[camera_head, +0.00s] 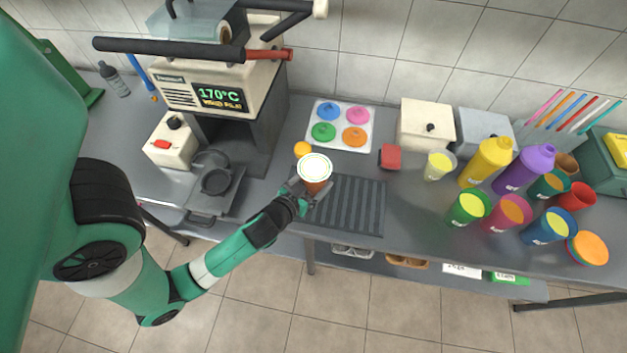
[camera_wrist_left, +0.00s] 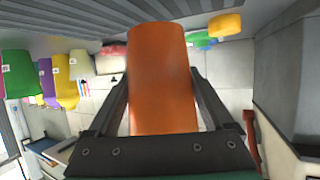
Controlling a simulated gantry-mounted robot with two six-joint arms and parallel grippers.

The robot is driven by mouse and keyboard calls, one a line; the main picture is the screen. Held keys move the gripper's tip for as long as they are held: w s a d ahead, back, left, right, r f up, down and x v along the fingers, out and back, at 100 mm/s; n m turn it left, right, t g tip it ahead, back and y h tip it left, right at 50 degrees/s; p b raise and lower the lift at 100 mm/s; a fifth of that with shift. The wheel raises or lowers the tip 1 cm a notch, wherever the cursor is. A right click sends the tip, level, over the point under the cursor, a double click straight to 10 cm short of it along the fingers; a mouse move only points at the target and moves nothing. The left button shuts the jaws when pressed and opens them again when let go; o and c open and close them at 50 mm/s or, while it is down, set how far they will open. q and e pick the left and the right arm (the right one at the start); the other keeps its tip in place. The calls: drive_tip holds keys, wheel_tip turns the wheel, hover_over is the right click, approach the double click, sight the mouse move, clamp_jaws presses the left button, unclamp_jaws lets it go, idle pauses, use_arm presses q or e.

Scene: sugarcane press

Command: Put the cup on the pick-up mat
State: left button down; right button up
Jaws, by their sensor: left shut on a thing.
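The cup (camera_head: 317,186) is orange with a pale, white-looking top. It looks upright at the left back corner of the dark ribbed pick-up mat (camera_head: 350,208). My left gripper (camera_head: 299,195) is shut on the cup from the left front side. In the left wrist view the orange cup (camera_wrist_left: 160,75) fills the space between the two dark fingers (camera_wrist_left: 160,100). I cannot tell whether the cup's base touches the mat. My right gripper is out of view.
The press (camera_head: 215,95) stands left of the mat. Behind are an orange ball (camera_head: 302,149), a tray of coloured lids (camera_head: 341,139) and a red block (camera_head: 390,157). A pale yellow cup (camera_head: 439,166), bottles and several coloured cups stand to the right. Most of the mat is bare.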

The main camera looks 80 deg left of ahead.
use_arm(q)
drive_tip(key=f+b, duration=0.2)
drive_tip(key=a+f+b, duration=0.1)
drive_tip(key=shift+w+f, duration=0.3)
drive_tip(key=shift+w, duration=0.05)
drive_tip(key=shift+s+d+f+b, duration=0.1)
drive_tip(key=shift+d+f+b, duration=0.05)
drive_tip(key=shift+f+b, duration=0.15)
drive_tip(key=shift+s+d+r, duration=0.1)
drive_tip(key=shift+r, duration=0.1)
